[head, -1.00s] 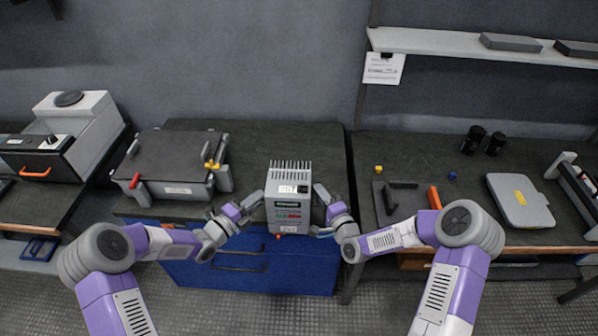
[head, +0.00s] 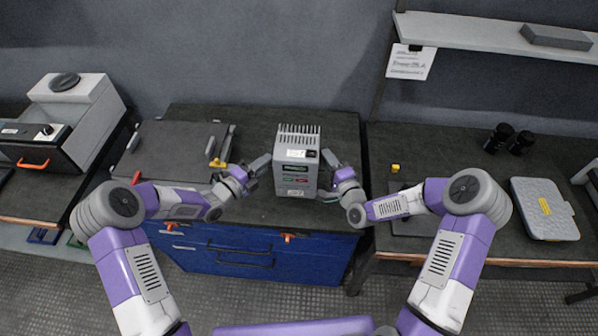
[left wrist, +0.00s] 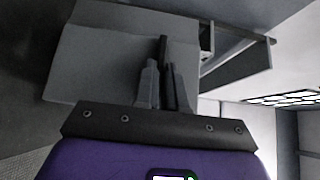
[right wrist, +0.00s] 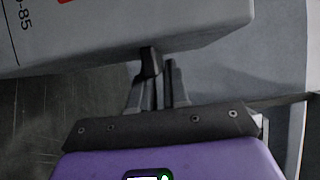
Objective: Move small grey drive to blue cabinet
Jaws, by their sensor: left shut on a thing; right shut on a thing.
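The small grey drive (head: 296,181) is an upright box with fins on top and a dark label on its front. It is over the dark top of the blue cabinet (head: 255,262), behind the front edge; I cannot tell whether it touches the top. My left gripper (head: 262,165) is shut on its left side, and my right gripper (head: 332,162) is shut on its right side. In the left wrist view the fingers (left wrist: 162,80) close on a thin dark tab beside a grey box. In the right wrist view the fingers (right wrist: 153,80) close on a similar tab below the drive's marked casing (right wrist: 130,30).
A flat dark-lidded case (head: 172,150) occupies the cabinet top's left part. The top behind and right of the drive is clear. Right bench holds a grey case (head: 543,208), black cylinders (head: 510,138) and a yellow block (head: 395,168). A shelf (head: 480,35) hangs above.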

